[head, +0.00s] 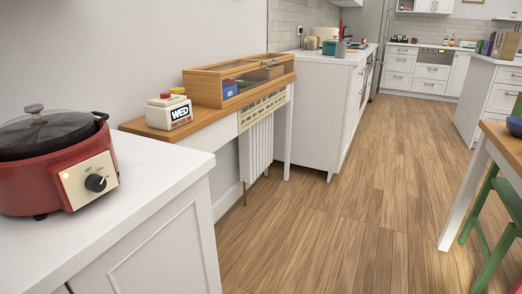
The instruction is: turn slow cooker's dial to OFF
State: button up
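A red slow cooker (32,185) with a dark glass lid (45,133) stands on the white counter at the left, its left side cut off by the frame edge. Its cream control panel faces the front right and carries a black dial (95,183) with a pale pointer mark. A small light (66,176) glows near the panel's left edge. The markings around the dial are too small to read. My gripper is not in view.
The white counter (165,168) is clear beside the cooker. The wooden floor (350,225) is open in the middle. A table and green stool (490,235) stand at the right.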

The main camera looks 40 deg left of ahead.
aim_at(96, 183)
jog(key=u, duration=2.75)
